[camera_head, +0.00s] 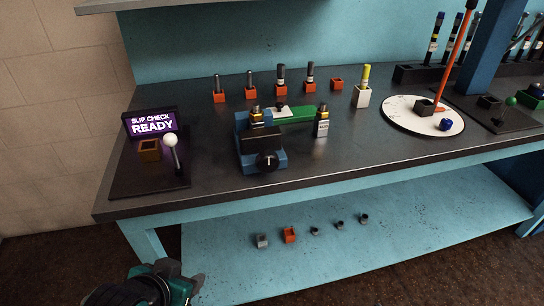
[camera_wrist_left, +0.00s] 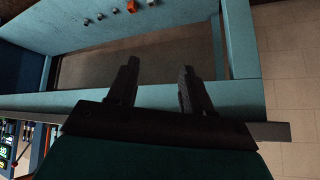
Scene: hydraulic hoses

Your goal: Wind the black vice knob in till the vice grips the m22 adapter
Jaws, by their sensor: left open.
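The vice (camera_head: 250,136) is a blue block with a dark top, near the bench's front edge in the head view. Its black knob (camera_head: 267,161) with a pale mark faces front. A brass-topped fitting (camera_head: 256,117) stands at the vice's back; I cannot tell whether it is the m22 adapter or whether the jaws touch it. My left gripper (camera_head: 188,287) is low at the bottom left, in front of and below the bench, well away from the knob. The left wrist view shows its two fingers (camera_wrist_left: 157,88) apart with nothing between them. My right gripper is not in view.
A "SLIP CHECK READY" sign (camera_head: 152,122) and a white-balled lever (camera_head: 171,142) stand left of the vice. A green bar (camera_head: 297,114) runs right to another brass-topped piece (camera_head: 321,121). The bench edge and lower shelf (camera_head: 390,215) lie near my gripper.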

